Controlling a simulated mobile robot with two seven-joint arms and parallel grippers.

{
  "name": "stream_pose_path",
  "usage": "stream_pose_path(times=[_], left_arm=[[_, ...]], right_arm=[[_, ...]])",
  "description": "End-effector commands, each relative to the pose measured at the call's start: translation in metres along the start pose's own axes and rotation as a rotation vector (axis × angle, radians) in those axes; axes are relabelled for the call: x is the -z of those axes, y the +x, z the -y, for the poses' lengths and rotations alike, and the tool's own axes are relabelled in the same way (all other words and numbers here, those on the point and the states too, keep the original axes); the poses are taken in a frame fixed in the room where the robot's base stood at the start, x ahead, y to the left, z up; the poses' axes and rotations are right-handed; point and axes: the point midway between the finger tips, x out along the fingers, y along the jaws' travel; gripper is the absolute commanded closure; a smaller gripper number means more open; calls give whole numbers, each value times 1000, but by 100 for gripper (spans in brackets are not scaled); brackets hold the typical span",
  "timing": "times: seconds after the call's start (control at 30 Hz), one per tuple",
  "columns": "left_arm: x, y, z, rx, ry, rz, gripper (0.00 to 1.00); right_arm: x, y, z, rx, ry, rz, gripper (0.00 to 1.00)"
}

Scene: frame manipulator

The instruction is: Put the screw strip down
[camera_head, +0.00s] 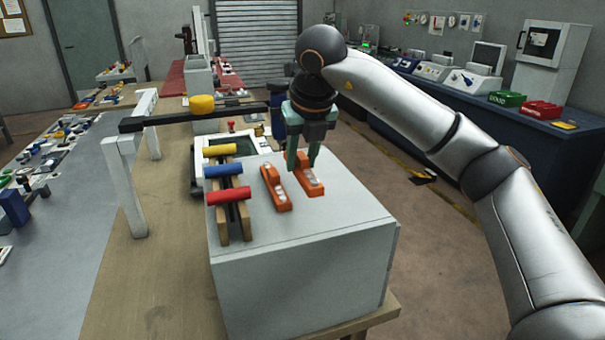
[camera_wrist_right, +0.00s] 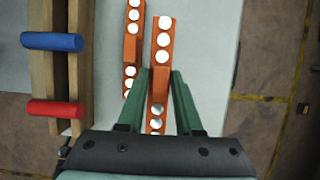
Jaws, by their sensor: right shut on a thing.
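My right gripper (camera_head: 303,158) has green fingers and points down over the grey box (camera_head: 310,280). It is shut on an orange screw strip (camera_head: 311,183) with pale round screw heads. In the wrist view this strip (camera_wrist_right: 162,50) runs between the two fingers (camera_wrist_right: 160,75). The strip is at the top of the box; I cannot tell whether it touches the surface. A second orange strip (camera_head: 276,191) lies just left of it on the box, roughly parallel, and also shows in the wrist view (camera_wrist_right: 132,45). My left gripper is not in view.
Left on the box is a wooden rack with yellow (camera_head: 219,150), blue (camera_head: 223,170) and red (camera_head: 229,196) handles. A white frame with a dark bar (camera_head: 160,119) stands further left on the wooden table (camera_head: 165,270). The box top's front right is clear.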

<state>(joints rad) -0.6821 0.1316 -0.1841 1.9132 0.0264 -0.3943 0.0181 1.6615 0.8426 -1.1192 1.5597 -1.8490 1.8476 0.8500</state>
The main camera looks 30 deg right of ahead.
Motion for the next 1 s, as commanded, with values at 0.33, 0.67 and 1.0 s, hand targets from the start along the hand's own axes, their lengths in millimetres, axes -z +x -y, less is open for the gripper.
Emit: stream_pose_path(times=[0.33, 0.67, 1.0], left_arm=[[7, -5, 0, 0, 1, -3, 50], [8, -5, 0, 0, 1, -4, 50], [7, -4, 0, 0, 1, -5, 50]], right_arm=[[3, 37, 7, 1, -1, -3, 100], [8, 47, 6, -1, 0, 1, 100], [9, 49, 6, -1, 0, 0, 54]])
